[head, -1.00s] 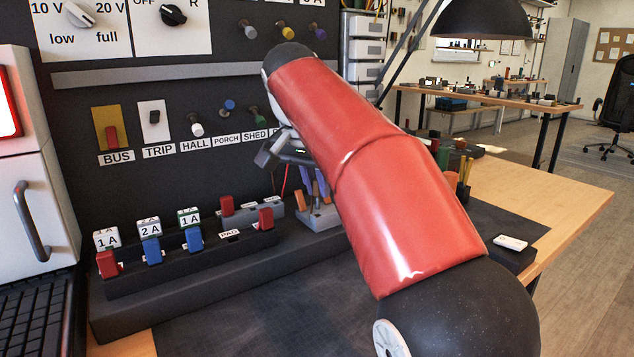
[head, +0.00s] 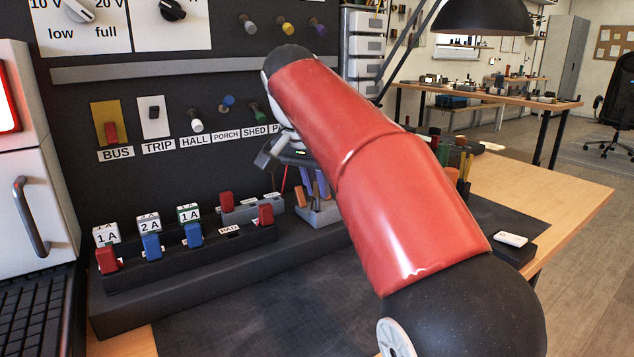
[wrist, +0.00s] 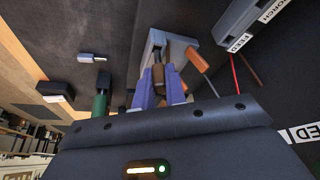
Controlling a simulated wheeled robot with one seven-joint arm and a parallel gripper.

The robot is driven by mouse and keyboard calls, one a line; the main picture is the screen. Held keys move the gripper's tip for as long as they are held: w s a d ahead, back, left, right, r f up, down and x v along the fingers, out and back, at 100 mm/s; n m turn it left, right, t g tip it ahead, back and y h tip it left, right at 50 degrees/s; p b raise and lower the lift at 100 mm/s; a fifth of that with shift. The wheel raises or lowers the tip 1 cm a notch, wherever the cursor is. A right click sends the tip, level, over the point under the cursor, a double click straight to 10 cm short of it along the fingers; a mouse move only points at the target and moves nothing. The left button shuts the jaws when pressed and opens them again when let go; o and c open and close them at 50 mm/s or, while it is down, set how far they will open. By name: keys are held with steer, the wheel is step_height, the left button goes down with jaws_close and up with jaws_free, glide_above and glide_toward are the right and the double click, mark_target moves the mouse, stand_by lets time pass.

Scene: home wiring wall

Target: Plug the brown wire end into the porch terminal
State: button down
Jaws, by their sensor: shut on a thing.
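The porch terminal is a blue peg (head: 227,102) on the dark wall above the PORCH label (head: 227,134). My gripper (wrist: 160,88) points down at a grey holder (head: 318,217) below the wall. Its two purple fingers are shut on the brown wire end (wrist: 158,76), which sits between them. The holder also shows in the wrist view (wrist: 154,42), just beyond the fingertips. I cannot tell whether the brown end is still seated in it. An orange wire end (wrist: 192,62) stands beside the brown one. In the head view my arm hides much of the gripper.
The hall peg (head: 196,125) and green shed peg (head: 257,112) flank the porch peg. A black fuse rail (head: 190,262) with red and blue fuses stands left of the holder. A red wire (wrist: 235,75) runs near the holder. The dark mat in front is clear.

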steer(key=shift+f+b, duration=0.8)
steer(key=shift+f, duration=0.4)
steer(key=c, duration=1.4)
jaws_free()
steer(key=shift+o, duration=0.2)
steer(key=p+v, duration=0.2)
steer(key=v, duration=0.5)
steer(key=shift+s+r, duration=0.15)
steer(key=shift+r, duration=0.2)
steer(key=shift+a, duration=0.1)
